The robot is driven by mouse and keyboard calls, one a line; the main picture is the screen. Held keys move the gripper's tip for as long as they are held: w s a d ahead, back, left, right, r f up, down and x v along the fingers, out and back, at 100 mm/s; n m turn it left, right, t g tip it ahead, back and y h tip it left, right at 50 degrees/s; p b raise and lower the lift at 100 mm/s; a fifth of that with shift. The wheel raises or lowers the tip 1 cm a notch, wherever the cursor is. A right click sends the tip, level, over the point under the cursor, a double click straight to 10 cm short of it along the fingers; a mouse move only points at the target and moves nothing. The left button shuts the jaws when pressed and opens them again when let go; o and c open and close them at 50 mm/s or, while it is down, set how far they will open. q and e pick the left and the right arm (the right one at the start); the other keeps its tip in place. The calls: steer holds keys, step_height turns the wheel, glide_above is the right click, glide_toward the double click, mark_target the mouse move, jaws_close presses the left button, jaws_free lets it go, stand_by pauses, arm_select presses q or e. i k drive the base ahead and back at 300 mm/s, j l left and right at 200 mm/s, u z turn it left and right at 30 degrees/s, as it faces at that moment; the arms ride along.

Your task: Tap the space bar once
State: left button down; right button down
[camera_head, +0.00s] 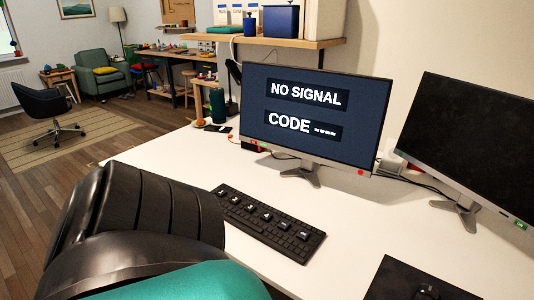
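A black keyboard (290,239) lies on the white desk, below and in front of the lit monitor. Several of its keys carry pale markings in a row along the middle. Its near left part runs behind a large dark ribbed shape in the foreground. I cannot pick out the space bar at this size. The lit monitor (315,116) reads "NO SIGNAL" and "CODE", with small marks after that word. Neither gripper shows in the head view.
The dark ribbed shape (140,222) and a teal surface (195,284) fill the lower left. A second, dark monitor (470,142) stands right. A black mat (415,280) lies near right. The white desk (360,215) is clear between keyboard and mat. A wooden shelf (265,39) hangs above.

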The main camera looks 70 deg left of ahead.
mark_target(259, 230)
steer(key=u, duration=2.15)
